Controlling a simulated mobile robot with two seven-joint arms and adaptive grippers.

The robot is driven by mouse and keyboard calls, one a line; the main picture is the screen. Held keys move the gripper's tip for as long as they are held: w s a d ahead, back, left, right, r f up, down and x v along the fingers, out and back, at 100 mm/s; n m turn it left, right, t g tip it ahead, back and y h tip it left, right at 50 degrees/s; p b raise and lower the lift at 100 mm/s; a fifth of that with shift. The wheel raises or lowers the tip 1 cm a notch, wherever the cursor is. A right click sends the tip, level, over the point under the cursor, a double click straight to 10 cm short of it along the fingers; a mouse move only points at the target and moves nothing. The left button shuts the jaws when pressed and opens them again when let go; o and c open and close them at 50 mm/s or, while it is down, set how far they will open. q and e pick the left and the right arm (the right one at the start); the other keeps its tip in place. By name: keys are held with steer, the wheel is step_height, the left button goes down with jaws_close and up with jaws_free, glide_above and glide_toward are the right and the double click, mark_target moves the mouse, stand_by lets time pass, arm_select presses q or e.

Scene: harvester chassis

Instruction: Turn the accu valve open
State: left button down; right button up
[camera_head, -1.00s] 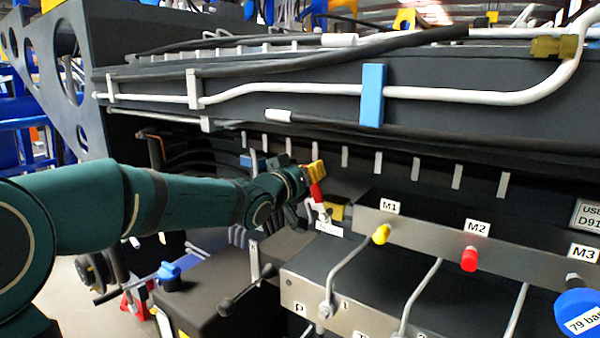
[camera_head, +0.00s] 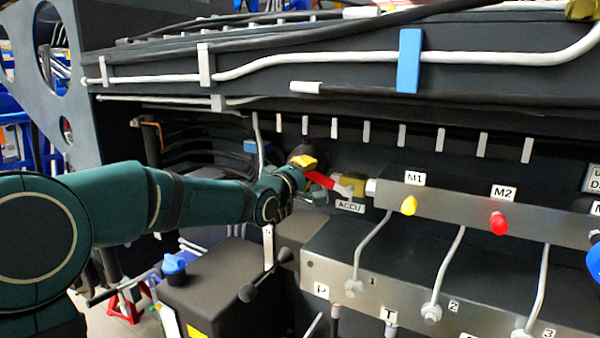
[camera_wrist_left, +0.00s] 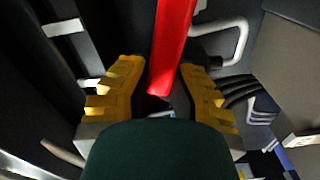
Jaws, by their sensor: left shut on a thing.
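The accu valve shows in the head view as a yellow-brass body (camera_head: 351,184) with a red lever (camera_head: 319,179). The ACCU label (camera_head: 350,207) sits just below it. The lever slants up and left from the valve to my left gripper (camera_head: 303,163). In the left wrist view the red lever (camera_wrist_left: 172,45) runs down between the yellow finger pads of my left gripper (camera_wrist_left: 160,95), which is shut on its end. The lever's tip is partly hidden by the gripper in the head view. My right gripper is in neither view.
A metal manifold (camera_head: 455,208) with a yellow cap (camera_head: 408,205) and a red cap (camera_head: 499,223) lies right of the valve. A black box with a blue cap (camera_head: 174,264) and a black-knobbed lever (camera_head: 248,292) stand below my left arm. Pipes run above.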

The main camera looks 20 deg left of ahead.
arm_select(q)
steer(key=shift+w+a+f+n+b, duration=0.1)
steer(key=shift+a+f+n+b, duration=0.1)
steer(key=shift+f+n+b, duration=1.25)
steer(key=shift+f+n, duration=0.1)
steer(key=shift+n, duration=0.25)
steer(key=c, duration=0.8)
jaws_free()
steer(key=shift+w+f, duration=0.1)
steer(key=s, duration=1.2)
steer(key=shift+a, duration=0.45)
